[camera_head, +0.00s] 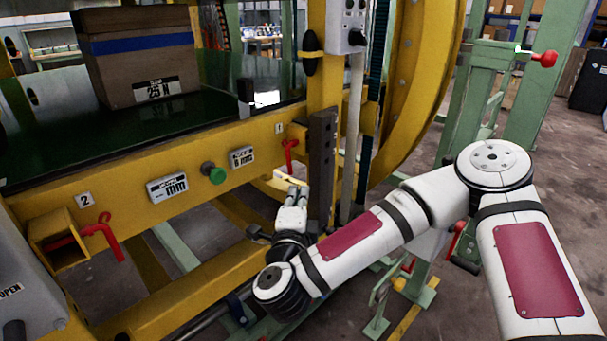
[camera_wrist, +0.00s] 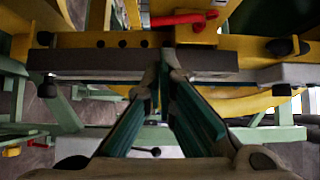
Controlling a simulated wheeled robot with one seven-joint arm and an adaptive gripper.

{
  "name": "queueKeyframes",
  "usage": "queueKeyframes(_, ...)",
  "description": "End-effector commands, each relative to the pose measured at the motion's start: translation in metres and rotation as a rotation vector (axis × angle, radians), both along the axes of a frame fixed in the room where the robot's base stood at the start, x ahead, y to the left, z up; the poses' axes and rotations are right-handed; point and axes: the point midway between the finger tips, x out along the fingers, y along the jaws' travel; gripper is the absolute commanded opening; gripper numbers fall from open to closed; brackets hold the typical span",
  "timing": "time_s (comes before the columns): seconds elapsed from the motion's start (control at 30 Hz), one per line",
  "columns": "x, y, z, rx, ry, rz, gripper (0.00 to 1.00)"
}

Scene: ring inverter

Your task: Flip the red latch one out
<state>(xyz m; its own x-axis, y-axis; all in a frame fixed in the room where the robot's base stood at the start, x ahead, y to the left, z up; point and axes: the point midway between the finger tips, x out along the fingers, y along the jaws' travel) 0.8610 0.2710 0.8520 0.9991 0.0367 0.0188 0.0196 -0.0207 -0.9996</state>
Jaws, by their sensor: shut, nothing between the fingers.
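A red latch (camera_head: 290,150) hangs on the yellow beam beside the "1" label, just above my gripper (camera_head: 297,190). A second red latch (camera_head: 105,238) sits at the yellow box by the "2" label, far to the left. My gripper is shut and empty, its fingers pointing up below the "1" latch. In the wrist view a red handle (camera_wrist: 184,18) lies across the top, apart from the fingertips (camera_wrist: 165,65) in the picture. The depth gap between them is unclear.
A dark upright bar (camera_head: 322,165) stands close to the right of my gripper. The yellow beam (camera_head: 240,135) carries a green knob (camera_head: 214,173) and labels. A box (camera_head: 140,60) rests on the green belt (camera_head: 60,150). A green post with a red knob (camera_head: 544,59) stands right.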

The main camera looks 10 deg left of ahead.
Motion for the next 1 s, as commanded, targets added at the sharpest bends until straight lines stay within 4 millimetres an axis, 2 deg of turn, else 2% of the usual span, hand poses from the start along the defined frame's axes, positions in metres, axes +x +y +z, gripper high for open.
queueKeyframes(0.2,0.001,0.0,0.0,-0.001,0.0,0.001,0.0)
queueKeyframes(0.33,0.008,0.0,0.0,-0.001,-0.001,0.0,0.0)
queueKeyframes(0.8,0.083,0.003,0.001,-0.001,-0.001,-0.001,0.0)
queueKeyframes(1.0,0.098,0.004,0.002,-0.001,0.0,0.001,0.0)
